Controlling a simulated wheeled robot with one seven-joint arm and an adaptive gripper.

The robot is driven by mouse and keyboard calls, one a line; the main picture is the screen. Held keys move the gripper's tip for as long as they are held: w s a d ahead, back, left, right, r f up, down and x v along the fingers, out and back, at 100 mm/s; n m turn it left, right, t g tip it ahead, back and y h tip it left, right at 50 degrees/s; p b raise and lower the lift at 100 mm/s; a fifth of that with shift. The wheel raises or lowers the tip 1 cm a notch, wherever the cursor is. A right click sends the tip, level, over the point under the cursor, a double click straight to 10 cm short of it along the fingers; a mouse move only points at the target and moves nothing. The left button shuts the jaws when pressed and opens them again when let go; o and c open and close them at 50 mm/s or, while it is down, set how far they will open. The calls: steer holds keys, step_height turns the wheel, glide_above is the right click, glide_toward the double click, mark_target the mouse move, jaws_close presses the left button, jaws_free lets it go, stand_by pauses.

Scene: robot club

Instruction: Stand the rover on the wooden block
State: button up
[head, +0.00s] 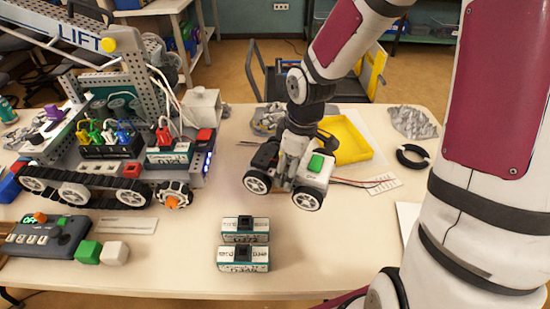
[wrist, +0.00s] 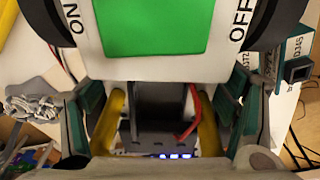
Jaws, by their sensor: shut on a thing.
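The rover is a small white vehicle (head: 312,180) with black wheels and a green switch on top, near the middle of the table in the head view. My gripper (head: 296,146) comes down on it from above and is shut on its body. In the wrist view the rover's white top (wrist: 165,68), with the green switch marked ON and OFF, fills the upper part, between the gripper's fingers (wrist: 163,120). The rover looks level. I cannot tell whether its wheels touch the table. The wooden block is not clearly visible; it may be hidden under or behind the rover.
A large tracked robot (head: 100,185) fills the left side. Two battery packs (head: 245,262) lie in front of the rover. A yellow tray (head: 345,142) and a black ring (head: 412,156) lie behind and to the right.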

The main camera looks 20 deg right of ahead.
mark_target(278, 146)
steer(key=w, duration=0.6)
steer(key=w+b, duration=0.1)
steer(key=w, duration=0.1)
steer(key=shift+w+a+f, duration=0.25)
steer(key=shift+w+f, duration=0.1)
steer(key=shift+w, duration=0.05)
steer(key=shift+f+b, duration=0.3)
steer(key=shift+f, duration=1.45)
steer(key=shift+f+b, duration=0.3)
steer(key=shift+f, duration=0.3)
steer(key=o, duration=1.9)
steer(key=shift+o, duration=0.2)
step_height(278, 146, up, 13)
steer(key=s+p, duration=0.2)
steer(key=p, duration=0.1)
steer(key=s+d+r+m+h, duration=0.15)
steer(key=s+r+m, duration=0.35)
steer(key=s+r, duration=0.75)
steer(key=s+a+m+t, duration=0.1)
steer(key=s+m, duration=0.4)
steer(key=s, duration=1.2)
steer(key=shift+s+a+f+t+y, duration=0.2)
steer(key=shift+s+t+y, duration=0.1)
steer(key=shift+s+y, duration=0.15)
